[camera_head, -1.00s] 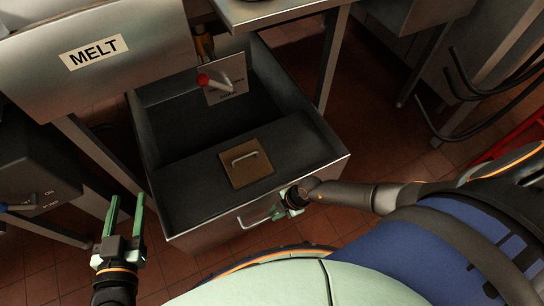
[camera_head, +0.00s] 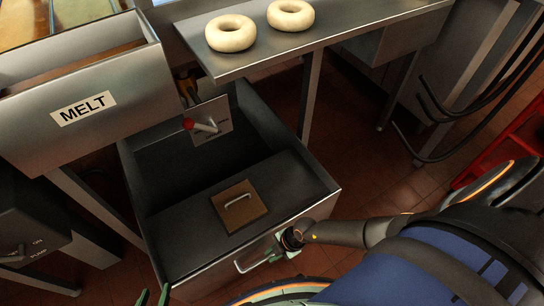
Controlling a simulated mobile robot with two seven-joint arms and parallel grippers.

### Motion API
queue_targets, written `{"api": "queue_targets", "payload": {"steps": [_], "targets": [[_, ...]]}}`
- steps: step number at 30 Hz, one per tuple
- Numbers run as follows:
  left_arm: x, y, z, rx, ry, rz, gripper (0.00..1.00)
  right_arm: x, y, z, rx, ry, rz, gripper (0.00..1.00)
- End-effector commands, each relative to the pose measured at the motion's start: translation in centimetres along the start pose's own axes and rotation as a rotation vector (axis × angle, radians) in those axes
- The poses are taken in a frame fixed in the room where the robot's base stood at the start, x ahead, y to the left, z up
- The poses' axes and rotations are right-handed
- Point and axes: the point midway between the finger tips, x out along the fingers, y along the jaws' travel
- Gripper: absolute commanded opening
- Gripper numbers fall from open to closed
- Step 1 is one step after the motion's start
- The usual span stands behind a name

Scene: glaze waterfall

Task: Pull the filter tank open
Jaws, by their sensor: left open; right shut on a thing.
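The filter tank (camera_head: 318,196) is a grey metal drawer-like box, pulled out from under the metal counter, with its dark inside showing. A brown square lid with a small handle (camera_head: 239,206) lies on its front cover. A bar handle (camera_head: 241,266) is on the tank's front face. My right gripper (camera_head: 278,250) is shut on the right part of this handle. My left gripper (camera_head: 152,297) is open at the bottom edge, left of the tank, apart from it; only its green fingertips show.
Two pale rings of dough (camera_head: 231,33) lie on the counter (camera_head: 322,34). A red-tipped lever (camera_head: 201,126) rises inside the tank's back. Black hoses (camera_head: 440,130) hang at the right. Tiled floor is clear right of the tank.

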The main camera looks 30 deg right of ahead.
Motion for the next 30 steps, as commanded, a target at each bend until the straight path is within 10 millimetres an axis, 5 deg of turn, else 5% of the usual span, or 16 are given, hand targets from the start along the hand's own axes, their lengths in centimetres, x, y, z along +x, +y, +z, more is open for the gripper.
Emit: {"api": "queue_targets", "payload": {"steps": [1, 2, 9, 20, 30], "targets": [[0.0, 0.0, 0.0, 0.000, 0.000, 0.000, 0.50, 0.1, -0.4, -0.1, 0.001, 0.001, -0.008, 0.00], [0.0, 0.0, 0.0, 0.000, 0.000, 0.000, 0.50, 0.1, -0.4, -0.1, 0.001, 0.001, -0.008, 0.23], [0.0, 0.0, 0.0, 0.000, 0.000, 0.000, 0.50, 0.1, -0.2, -0.1, 0.000, 0.001, -0.004, 0.50], [-0.4, 0.0, -0.5, 0.000, 0.002, 0.000, 0.50, -0.7, 0.0, -0.1, 0.000, 0.000, -0.002, 0.50], [-2.6, 0.8, -3.7, -0.001, 0.008, 0.011, 0.50, -6.5, 0.0, -0.3, 0.000, 0.000, -0.002, 0.50]]}}
